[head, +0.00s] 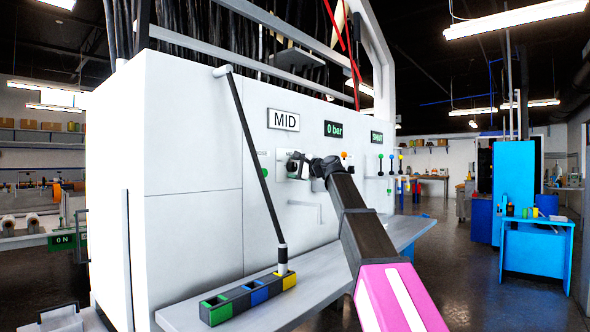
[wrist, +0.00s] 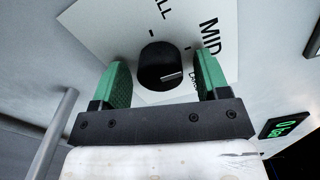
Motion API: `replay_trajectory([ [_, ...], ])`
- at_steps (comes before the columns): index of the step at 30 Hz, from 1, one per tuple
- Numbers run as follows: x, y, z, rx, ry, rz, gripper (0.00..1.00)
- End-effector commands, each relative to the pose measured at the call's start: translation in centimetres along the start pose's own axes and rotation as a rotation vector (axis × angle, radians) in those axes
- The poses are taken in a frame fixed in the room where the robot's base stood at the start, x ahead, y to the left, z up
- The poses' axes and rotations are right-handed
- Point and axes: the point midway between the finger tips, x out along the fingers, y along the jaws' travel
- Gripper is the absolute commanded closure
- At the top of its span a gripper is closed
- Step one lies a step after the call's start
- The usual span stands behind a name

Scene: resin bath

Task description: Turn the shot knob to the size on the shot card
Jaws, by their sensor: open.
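The shot knob (wrist: 160,66) is a dark round knob with a pale pointer mark, on a white plate (wrist: 112,28) lettered MID, with other words partly cut off. My gripper (wrist: 163,80) is open, its green fingers on either side of the knob; I cannot tell whether they touch it. In the head view my gripper (head: 308,165) is at the panel and hides most of the knob. A white card reading MID (head: 284,119) is on the machine front above it.
A green display reads 0 bar (head: 333,129), and another sign (head: 377,137) is to its right. A pale bar (wrist: 52,135) stands left of my gripper in the wrist view.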

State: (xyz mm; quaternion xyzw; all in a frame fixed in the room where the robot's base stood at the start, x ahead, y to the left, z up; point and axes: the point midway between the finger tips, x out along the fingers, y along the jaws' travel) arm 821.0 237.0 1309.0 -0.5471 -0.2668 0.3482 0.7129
Motion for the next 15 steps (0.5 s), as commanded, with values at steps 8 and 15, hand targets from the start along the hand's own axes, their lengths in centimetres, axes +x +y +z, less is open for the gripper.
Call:
replay_trajectory([
  [8,-3.4,0.1,0.1,-0.001,0.002,-0.001,0.31],
  [15,-7.9,0.2,0.1,0.000,0.002,0.000,0.31],
])
